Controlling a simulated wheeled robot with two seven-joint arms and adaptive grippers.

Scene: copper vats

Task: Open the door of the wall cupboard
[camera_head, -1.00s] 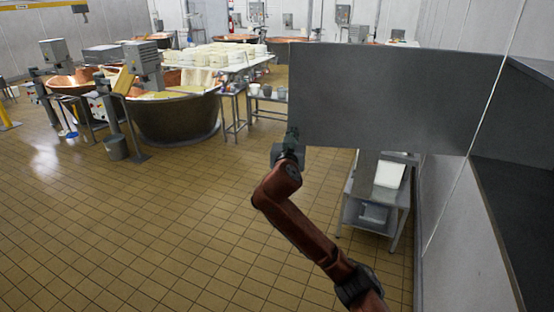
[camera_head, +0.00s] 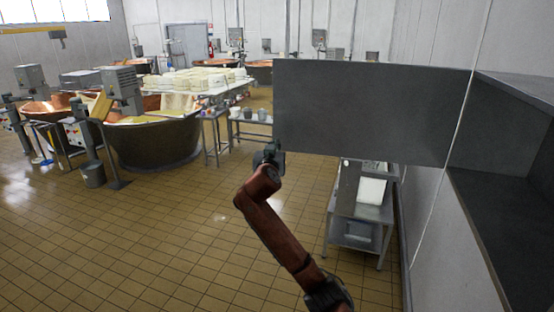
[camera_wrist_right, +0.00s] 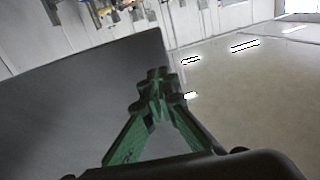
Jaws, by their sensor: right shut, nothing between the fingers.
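The wall cupboard's door is a flat dark grey panel (camera_head: 370,110) in the head view. It stands swung out from the cupboard (camera_head: 500,215), whose dark open inside shows at the right edge. My right gripper (camera_head: 277,150) is at the door's lower free corner, at the panel's left end. In the right wrist view, its green fingers (camera_wrist_right: 158,92) are closed together with nothing between them. The door (camera_wrist_right: 80,100) fills the left of that view, behind the fingers; I cannot tell whether they touch it. My left gripper is not in view.
A steel table (camera_head: 345,220) with a white container stands below the door. A copper vat (camera_head: 155,140) and a table with white cheeses (camera_head: 190,80) stand at the back left. The tiled floor (camera_head: 160,240) is clear in front.

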